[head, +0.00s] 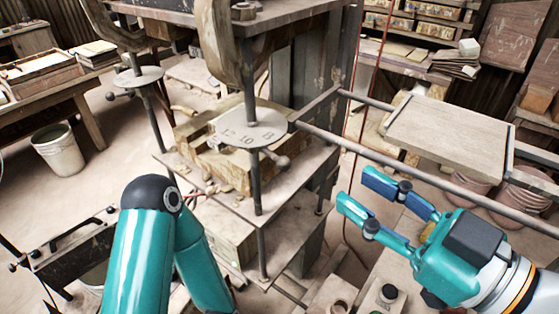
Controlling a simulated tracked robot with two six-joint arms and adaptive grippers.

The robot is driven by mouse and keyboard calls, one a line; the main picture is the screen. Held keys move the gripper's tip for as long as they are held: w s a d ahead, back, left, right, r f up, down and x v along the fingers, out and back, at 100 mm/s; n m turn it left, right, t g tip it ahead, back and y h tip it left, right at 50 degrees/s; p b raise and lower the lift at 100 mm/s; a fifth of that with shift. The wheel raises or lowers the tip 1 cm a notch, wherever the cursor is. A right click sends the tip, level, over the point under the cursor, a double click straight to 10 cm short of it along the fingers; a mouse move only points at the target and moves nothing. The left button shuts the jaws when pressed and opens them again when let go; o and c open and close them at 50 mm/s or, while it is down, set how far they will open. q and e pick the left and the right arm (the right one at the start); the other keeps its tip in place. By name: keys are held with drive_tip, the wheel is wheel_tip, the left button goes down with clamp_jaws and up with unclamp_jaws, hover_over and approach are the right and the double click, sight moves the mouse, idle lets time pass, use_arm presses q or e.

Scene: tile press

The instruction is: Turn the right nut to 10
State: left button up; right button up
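The right nut is a grey dial disc (252,130) on a vertical threaded rod of the press, near the middle of the head view. Its face shows the numbers 12, 10 and 8, and a short handle with a dark knob (282,161) sticks out at its lower right. I cannot tell which number is set. My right gripper (356,190) is open and empty, to the right of the nut and apart from it. Its blue-tipped fingers point up and left. Of my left arm, only teal links show at lower left; its gripper is out of view.
A similar left nut disc (138,77) sits on another rod, farther back. A metal rail frame holding a flat board (450,135) extends right from the press, beyond my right gripper. The wooden block (215,150) lies between the press plates. A white bucket (58,148) stands far left.

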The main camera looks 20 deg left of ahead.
sight(283, 164)
wheel_tip(283, 164, down, 5)
drive_tip(key=b, duration=0.4)
drive_tip(key=x, duration=0.5)
drive_tip(key=b+x, duration=0.1)
drive_tip(key=x, duration=0.5)
drive_tip(key=b+x, duration=0.1)
drive_tip(key=x, duration=0.4)
drive_tip(key=shift+w+a+r, duration=0.15)
drive_tip(key=shift+w+r, duration=0.15)
drive_tip(key=shift+w, duration=0.1)
drive_tip(key=c, duration=0.7)
drive_tip(key=shift+f, duration=0.1)
